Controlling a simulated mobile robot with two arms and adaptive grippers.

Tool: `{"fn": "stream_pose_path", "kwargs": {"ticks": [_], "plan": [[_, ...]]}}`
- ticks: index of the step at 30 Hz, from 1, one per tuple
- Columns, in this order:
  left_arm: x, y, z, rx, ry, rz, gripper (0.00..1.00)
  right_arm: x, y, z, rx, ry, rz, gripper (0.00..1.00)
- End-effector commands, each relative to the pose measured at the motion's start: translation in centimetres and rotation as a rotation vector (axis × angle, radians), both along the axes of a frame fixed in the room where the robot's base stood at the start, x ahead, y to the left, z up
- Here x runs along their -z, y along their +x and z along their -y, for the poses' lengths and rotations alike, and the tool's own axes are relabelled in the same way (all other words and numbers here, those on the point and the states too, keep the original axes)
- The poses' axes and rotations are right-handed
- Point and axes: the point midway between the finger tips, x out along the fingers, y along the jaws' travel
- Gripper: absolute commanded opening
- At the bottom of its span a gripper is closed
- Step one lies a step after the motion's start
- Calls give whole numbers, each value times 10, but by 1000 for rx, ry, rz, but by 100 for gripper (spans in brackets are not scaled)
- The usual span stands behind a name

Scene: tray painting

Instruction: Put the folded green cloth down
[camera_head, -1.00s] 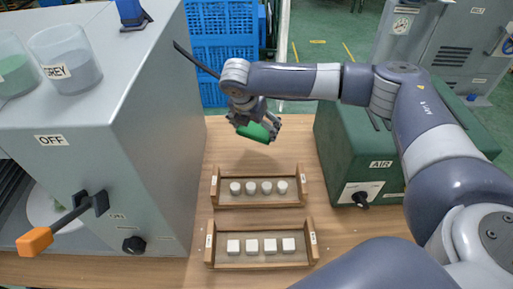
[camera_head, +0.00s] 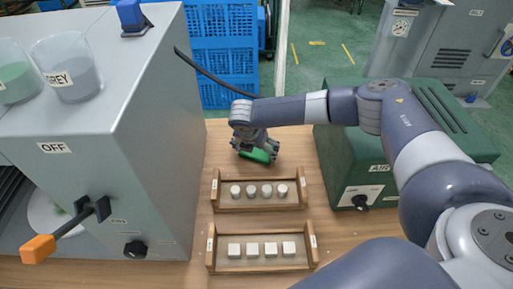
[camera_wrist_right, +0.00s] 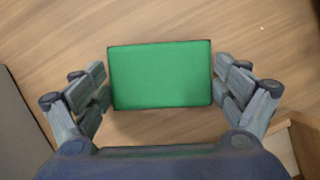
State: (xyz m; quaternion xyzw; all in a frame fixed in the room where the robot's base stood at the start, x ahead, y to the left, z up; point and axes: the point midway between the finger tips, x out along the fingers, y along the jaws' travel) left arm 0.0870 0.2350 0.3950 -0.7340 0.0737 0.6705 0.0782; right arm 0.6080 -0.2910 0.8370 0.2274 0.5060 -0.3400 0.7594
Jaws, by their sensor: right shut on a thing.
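My right gripper (camera_head: 257,149) is shut on the folded green cloth (camera_head: 260,156). The cloth is low at the wooden table, just behind the rear wooden tray; I cannot tell whether it touches the table. In the right wrist view the cloth (camera_wrist_right: 160,76) is a flat green rectangle with dark edges, between the two grey fingers of the gripper (camera_wrist_right: 158,82). In the head view the fingers partly hide it. My left gripper is not in view.
The rear tray (camera_head: 259,208) holds several white round pieces; the front tray (camera_head: 262,268) holds several white cubes. A grey machine (camera_head: 160,120) stands left, a green AIR box (camera_head: 335,150) right. Blue crates (camera_head: 222,60) stand behind. Bare table (camera_head: 222,150) lies left of the cloth.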

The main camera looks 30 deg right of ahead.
Motion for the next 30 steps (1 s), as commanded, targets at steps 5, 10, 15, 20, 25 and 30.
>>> {"fn": "stream_pose_path", "kwargs": {"ticks": [5,10,15,20,25,30], "plan": [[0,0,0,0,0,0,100,-1,0,0,1,1,1,65],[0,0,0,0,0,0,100,2,0,0,1,0,0,100],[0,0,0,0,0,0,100,2,0,0,1,0,0,100],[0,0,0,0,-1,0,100,2,0,0,1,0,0,100],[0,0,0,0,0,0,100,-4,0,-1,0,1,2,100],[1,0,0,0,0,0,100,-28,-7,-8,0,2,2,100]]}}
